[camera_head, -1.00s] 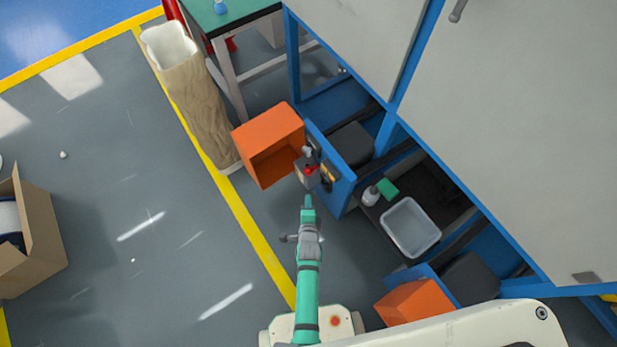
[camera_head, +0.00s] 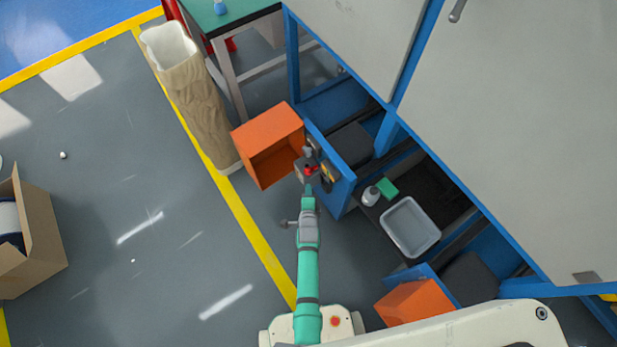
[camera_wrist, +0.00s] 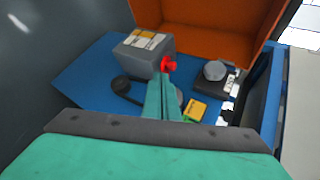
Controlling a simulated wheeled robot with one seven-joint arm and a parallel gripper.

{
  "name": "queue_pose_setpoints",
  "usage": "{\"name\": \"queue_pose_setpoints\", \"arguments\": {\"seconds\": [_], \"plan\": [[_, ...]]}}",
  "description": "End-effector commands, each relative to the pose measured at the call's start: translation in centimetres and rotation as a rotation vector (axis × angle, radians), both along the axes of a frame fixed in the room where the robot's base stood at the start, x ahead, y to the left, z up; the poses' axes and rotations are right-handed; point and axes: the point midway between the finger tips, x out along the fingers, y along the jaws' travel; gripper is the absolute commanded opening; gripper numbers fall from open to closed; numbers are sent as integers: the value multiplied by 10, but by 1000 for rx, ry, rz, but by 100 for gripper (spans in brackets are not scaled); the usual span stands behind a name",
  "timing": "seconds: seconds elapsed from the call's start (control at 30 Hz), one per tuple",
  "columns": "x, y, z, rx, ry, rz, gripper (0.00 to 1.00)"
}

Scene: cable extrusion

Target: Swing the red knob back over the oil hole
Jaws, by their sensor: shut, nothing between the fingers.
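The red knob (camera_wrist: 168,65) sits at the front edge of a grey box (camera_wrist: 146,55) with a label on top, in the wrist view. It also shows as a small red spot in the head view (camera_head: 311,170). My gripper (camera_wrist: 164,82) is shut and empty, with its fingertips just below the knob in the wrist view. I cannot tell whether they touch the knob. In the head view my gripper (camera_head: 309,186) is close in front of the grey box. I cannot make out the oil hole.
An open orange box (camera_head: 270,145) stands left of the blue machine frame (camera_head: 337,185). A round grey cap (camera_wrist: 215,70) and a yellow label (camera_wrist: 195,109) lie right of my fingers. A white tray (camera_head: 410,228) and a bottle (camera_head: 371,195) are at the right.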

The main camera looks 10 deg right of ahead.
Motion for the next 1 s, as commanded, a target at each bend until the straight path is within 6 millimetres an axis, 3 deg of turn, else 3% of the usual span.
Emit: {"name": "queue_pose_setpoints", "arguments": {"seconds": [0.2, 0.5, 1.0], "plan": [[29, -6, -17, -1, 0, 1, 0], [61, -12, -18, 0, 0, 1, 0], [66, -13, -18, 0, 1, 0, 0]]}}
